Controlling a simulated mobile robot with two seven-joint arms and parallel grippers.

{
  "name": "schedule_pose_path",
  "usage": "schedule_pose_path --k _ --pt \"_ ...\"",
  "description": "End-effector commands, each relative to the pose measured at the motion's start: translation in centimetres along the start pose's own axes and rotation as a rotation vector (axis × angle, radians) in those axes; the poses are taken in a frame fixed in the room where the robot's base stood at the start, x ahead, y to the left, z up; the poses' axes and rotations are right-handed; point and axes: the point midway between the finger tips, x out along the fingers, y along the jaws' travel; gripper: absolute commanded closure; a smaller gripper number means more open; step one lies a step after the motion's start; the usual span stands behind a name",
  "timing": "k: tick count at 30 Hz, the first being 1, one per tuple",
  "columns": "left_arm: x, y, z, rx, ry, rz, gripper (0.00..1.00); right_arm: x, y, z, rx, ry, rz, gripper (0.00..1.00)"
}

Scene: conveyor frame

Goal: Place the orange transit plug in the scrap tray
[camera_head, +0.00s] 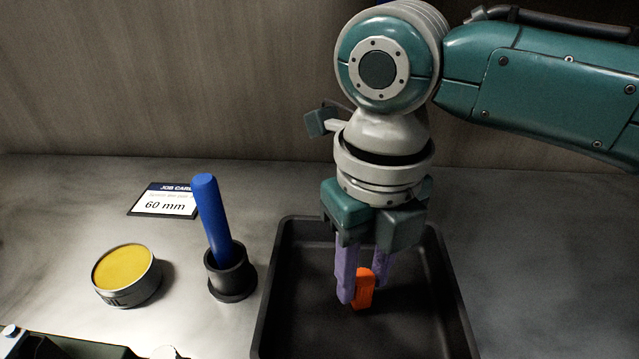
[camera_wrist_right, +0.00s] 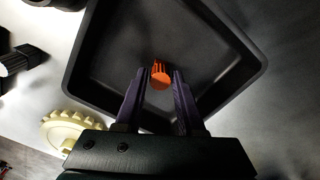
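The orange transit plug (camera_head: 364,290) is inside the black scrap tray (camera_head: 268,310), low between the purple fingers of my right gripper (camera_head: 362,285). In the right wrist view the plug (camera_wrist_right: 160,76) sits between the fingertips of my right gripper (camera_wrist_right: 160,80), with a narrow gap on each side. The right gripper looks open around it, pointing down into the tray (camera_wrist_right: 105,98). I cannot tell whether the plug touches the tray floor. My left gripper is not in view.
Left of the tray, a blue rod (camera_head: 212,215) leans in a black cup (camera_head: 232,278). A round tin with a yellow top (camera_head: 124,270) and a job card reading 60 mm (camera_head: 165,201) are farther left. A cream gear (camera_wrist_right: 68,130) shows in the wrist view. The table right of the tray is clear.

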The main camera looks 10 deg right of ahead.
Motion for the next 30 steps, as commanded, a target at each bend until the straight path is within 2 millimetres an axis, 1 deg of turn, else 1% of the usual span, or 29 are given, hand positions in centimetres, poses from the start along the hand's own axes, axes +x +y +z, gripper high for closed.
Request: schedule_pose_path --k 1,4,11,14,17,24,27,30 --pt "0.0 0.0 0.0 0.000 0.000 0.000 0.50 0.0 0.0 0.0 0.000 0.000 0.000 0.55" --pt "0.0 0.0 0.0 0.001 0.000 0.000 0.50 0.0 0.0 0.0 0.000 0.000 0.000 0.44" --pt "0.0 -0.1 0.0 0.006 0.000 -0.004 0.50 -0.1 0.0 0.0 0.000 0.000 0.000 0.44" --pt "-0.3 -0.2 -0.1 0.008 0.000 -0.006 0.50 -0.6 0.0 0.0 0.000 -0.001 0.000 0.44" --pt "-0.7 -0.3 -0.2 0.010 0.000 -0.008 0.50 -2.1 0.0 0.1 0.000 -0.003 0.002 0.44" --pt "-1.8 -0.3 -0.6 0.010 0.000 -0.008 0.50 -7.5 0.0 0.1 -0.001 -0.004 0.001 0.44" --pt "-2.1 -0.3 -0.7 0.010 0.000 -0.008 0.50 -9.5 0.0 0.1 0.000 -0.003 0.000 0.44" --pt "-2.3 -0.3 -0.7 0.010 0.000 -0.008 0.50 -11.0 0.0 0.1 0.000 -0.001 0.001 0.44"
